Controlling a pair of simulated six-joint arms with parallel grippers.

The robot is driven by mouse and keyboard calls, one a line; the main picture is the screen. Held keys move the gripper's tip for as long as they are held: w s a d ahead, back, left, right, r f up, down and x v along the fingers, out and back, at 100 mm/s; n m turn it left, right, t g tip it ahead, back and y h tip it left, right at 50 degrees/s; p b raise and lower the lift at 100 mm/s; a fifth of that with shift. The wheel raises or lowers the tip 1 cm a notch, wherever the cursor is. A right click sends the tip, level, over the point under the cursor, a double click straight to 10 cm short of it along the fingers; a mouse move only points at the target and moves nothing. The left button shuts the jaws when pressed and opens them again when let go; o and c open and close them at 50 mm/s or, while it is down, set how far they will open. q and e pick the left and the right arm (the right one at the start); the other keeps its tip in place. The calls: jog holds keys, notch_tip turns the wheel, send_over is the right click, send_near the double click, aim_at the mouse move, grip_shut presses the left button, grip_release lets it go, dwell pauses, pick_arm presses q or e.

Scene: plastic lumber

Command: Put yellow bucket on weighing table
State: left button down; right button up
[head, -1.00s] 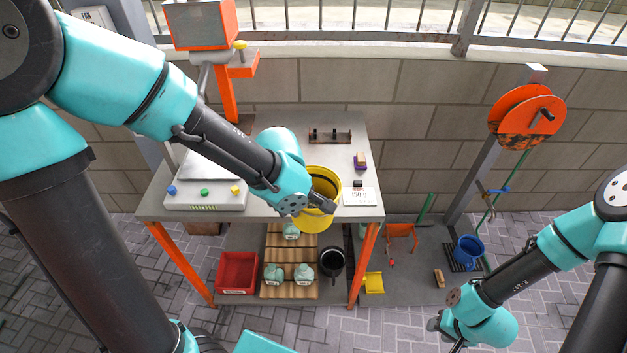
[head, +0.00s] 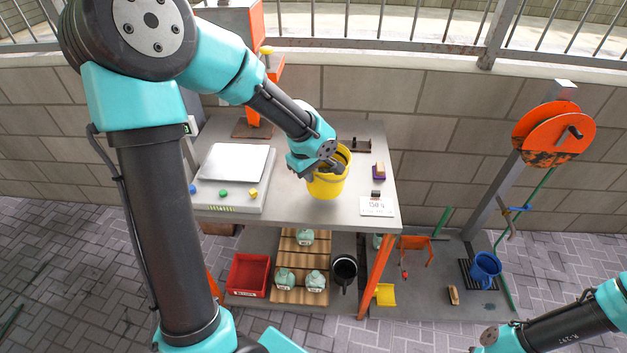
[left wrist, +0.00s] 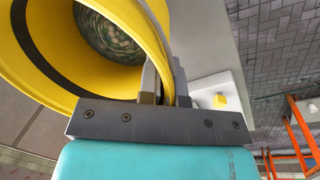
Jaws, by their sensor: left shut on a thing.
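The yellow bucket (head: 325,186) is upright over the grey weighing table (head: 290,210), right of the scale. I cannot tell whether its base touches the tabletop. My left gripper (head: 335,166) is shut on the bucket's rim. In the left wrist view the fingers (left wrist: 165,88) pinch the bucket wall (left wrist: 50,75), one inside and one outside. The bucket's interior shows a dark, mottled round area at the bottom. My right arm shows at the lower right of the head view, but its fingers are out of frame.
The scale (head: 258,194) with coloured buttons fills the table's left part. A dark rack (head: 350,144), a small purple-and-tan block (head: 379,172) and a white sign (head: 377,206) stand right of the bucket. Below are a red bin (head: 248,275) and a black bucket (head: 344,271).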

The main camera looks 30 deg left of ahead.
pick_arm(q)
jog(key=shift+a, duration=0.1)
jog(key=shift+w+a, duration=0.2)
jog(key=shift+w, duration=0.05)
jog(key=shift+w+f, duration=0.1)
jog(key=shift+f, duration=1.7)
jog(key=shift+f, duration=0.1)
jog(key=c, duration=1.3)
grip_release()
notch_tip(320, 180, up, 12)
jog(key=s, duration=0.1)
jog(key=shift+s+a, duration=0.2)
jog(key=shift+s, duration=0.2)
